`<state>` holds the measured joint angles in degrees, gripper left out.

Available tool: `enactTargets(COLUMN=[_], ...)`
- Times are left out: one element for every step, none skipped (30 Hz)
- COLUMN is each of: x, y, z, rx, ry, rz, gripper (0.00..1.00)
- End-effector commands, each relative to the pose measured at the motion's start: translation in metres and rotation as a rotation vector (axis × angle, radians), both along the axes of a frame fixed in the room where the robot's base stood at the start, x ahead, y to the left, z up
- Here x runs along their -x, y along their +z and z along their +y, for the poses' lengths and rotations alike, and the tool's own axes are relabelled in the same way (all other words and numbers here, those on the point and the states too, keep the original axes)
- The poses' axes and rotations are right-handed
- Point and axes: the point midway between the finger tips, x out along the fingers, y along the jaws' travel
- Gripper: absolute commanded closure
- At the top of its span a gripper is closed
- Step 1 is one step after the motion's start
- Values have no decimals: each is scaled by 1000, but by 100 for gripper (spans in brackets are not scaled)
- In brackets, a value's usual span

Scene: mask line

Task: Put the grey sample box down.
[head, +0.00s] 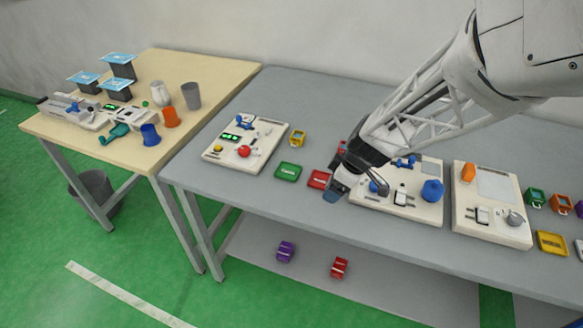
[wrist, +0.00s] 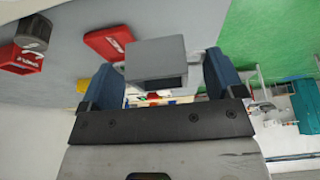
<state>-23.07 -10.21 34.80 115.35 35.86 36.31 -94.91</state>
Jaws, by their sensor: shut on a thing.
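The grey sample box (wrist: 155,57) is between the two blue fingers of my gripper (wrist: 163,68) in the wrist view, with its open dark end towards the camera. My gripper is shut on it. In the head view my gripper (head: 335,190) is near the front edge of the grey table (head: 235,178), just right of a red tray and left of a white panel. The box cannot be made out clearly there. I cannot tell whether it touches the table.
A red tray (head: 319,179) and a green tray (head: 288,171) lie left of my gripper. A white panel (head: 425,212) with blue parts stands right of it. A yellow box (head: 298,138) stands farther back. Purple (head: 285,251) and red (head: 339,268) boxes lie on the lower shelf.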

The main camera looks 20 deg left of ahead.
Motion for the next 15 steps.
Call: enactTargets(x=[6,10,14,17,21,25,28,31,34,37,39,42,44,46,48], y=[-1,-1,-2,-2,-3,-3,-3,-3,-3,-4,-4,-4,-4,-4,-5], z=[10,14,21,25,30,36,40,44,49,52,55,59,61,63,66], rx=[0,0,0,-1,-1,-1,-2,-2,-3,-3,-3,-4,-4,-4,-4], ry=[5,6,6,7,8,8,9,9,10,9,10,9,10,10,11], rz=[-1,0,0,0,1,1,1,1,0,-1,0,1,0,1,1], gripper=[40,40,40,40,40,40,40,40,40,40,40,40,40,40,40])
